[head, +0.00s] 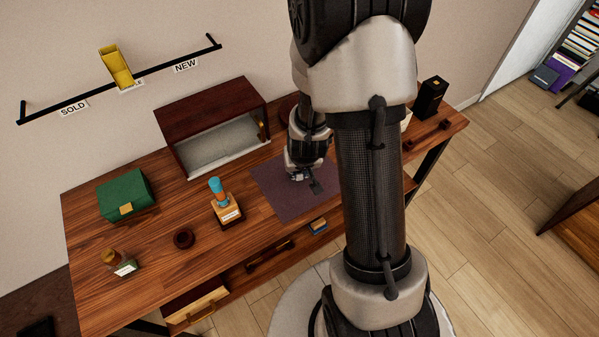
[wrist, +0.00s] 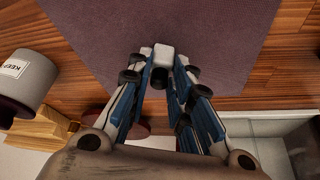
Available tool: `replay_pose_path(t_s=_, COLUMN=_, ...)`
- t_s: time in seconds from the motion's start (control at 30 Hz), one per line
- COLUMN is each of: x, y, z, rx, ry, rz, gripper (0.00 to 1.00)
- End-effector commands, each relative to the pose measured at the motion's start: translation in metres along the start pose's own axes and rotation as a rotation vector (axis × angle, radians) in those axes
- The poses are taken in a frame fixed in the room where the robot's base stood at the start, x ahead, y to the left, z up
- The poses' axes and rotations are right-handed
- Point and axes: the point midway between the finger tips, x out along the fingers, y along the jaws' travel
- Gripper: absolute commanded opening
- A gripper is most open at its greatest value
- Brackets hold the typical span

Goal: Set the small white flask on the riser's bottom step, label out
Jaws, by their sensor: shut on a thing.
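My gripper (wrist: 164,72) is shut on a small white thing (wrist: 162,52), which looks like the small white flask. The flask is at the fingertips, over the purple mat, and no label shows on the part I see. In the head view my gripper (head: 312,183) is over the mat, and the flask cannot be made out there. A light wooden piece (wrist: 42,128) with stepped edges is at the left of the wrist view; I cannot tell whether it is the riser. My arm hides part of the table.
The purple mat (head: 290,203) is otherwise clear. An open-fronted dark cabinet (head: 205,105) stands behind. A grey cylinder marked KEEP (wrist: 32,72) is beside the mat.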

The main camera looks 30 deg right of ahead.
Motion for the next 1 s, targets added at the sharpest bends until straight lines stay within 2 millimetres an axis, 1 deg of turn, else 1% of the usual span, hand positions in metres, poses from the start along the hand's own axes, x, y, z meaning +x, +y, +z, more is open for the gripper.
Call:
replay_pose_path(t_s=0.07, x=0.000, y=0.000, z=0.000, rx=0.000, ry=-0.001, rz=0.000, gripper=0.00)
replay_pose_path(t_s=0.37, x=-0.001, y=0.000, z=0.000, rx=0.000, ry=-0.001, rz=0.000, gripper=0.00)
replay_pose_path(t_s=0.47, x=-0.004, y=0.000, z=-0.002, rx=0.001, ry=0.000, rz=0.000, gripper=0.00)
replay_pose_path(t_s=0.57, x=-0.013, y=0.000, z=-0.006, rx=0.001, ry=0.002, rz=0.001, gripper=0.00)
replay_pose_path(t_s=0.77, x=-0.046, y=0.000, z=-0.019, rx=0.002, ry=0.002, rz=0.000, gripper=0.00)
replay_pose_path(t_s=1.0, x=-0.100, y=0.000, z=-0.042, rx=0.001, ry=0.001, rz=0.000, gripper=0.00)
